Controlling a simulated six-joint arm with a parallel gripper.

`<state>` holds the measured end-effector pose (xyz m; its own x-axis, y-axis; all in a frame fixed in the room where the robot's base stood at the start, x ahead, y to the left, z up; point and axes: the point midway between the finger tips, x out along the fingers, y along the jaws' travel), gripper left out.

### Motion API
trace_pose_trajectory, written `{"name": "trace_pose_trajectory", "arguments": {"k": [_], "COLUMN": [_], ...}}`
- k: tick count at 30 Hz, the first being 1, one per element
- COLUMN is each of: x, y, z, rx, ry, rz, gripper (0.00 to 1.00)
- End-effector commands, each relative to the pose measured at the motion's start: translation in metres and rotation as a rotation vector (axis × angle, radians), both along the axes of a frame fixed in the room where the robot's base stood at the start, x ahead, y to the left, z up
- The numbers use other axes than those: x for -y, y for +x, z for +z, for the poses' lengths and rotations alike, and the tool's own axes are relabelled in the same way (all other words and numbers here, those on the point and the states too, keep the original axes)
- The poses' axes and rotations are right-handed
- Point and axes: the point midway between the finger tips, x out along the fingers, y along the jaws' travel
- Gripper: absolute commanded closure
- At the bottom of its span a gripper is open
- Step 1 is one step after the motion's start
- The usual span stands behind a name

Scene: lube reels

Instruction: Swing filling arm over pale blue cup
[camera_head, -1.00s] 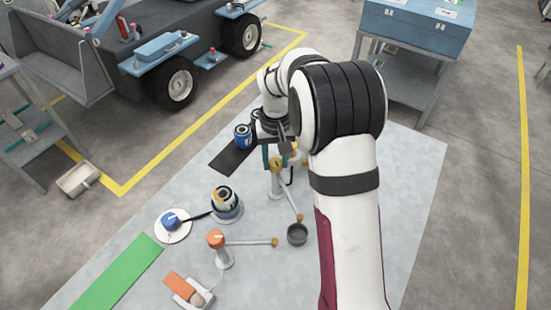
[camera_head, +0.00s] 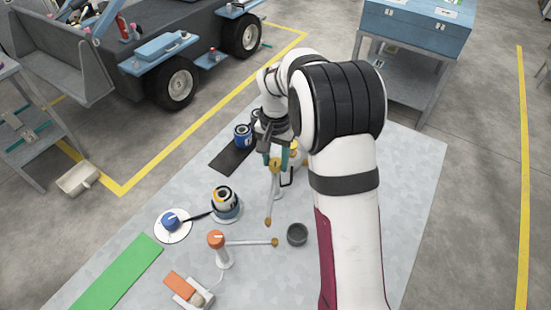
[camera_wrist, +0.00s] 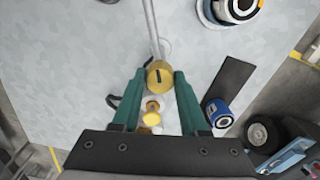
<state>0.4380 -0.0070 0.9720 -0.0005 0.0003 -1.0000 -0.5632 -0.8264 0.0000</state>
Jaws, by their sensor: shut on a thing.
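My gripper (camera_head: 276,157) has green fingers closed on the mustard-yellow knob (camera_wrist: 160,76) atop a filling-arm post. The fingers sit on either side of the knob in the wrist view. From it a thin pale filling arm (camera_head: 272,195) runs toward the front, ending in a yellow tip (camera_head: 268,222). A second filling arm (camera_head: 248,242) has an orange knob (camera_head: 216,238), and its tip lies just left of a dark grey cup (camera_head: 297,234). I cannot clearly make out a pale blue cup; my own arm hides part of the table.
A banded can (camera_head: 225,196) stands in a blue-grey holder left of the posts. A blue knob (camera_head: 170,219) sits on a white disc (camera_head: 173,232). A blue can (camera_head: 243,136) stands on a dark strip (camera_head: 230,160). A green strip (camera_head: 118,272) lies at front left.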

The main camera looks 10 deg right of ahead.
Motion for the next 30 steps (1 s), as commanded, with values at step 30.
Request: {"name": "trace_pose_trajectory", "arguments": {"k": [30], "x": [-0.0006], "y": [0.0008], "z": [0.0003], "rx": [0.001], "ry": [0.001], "rz": [-0.903], "gripper": [1.00]}}
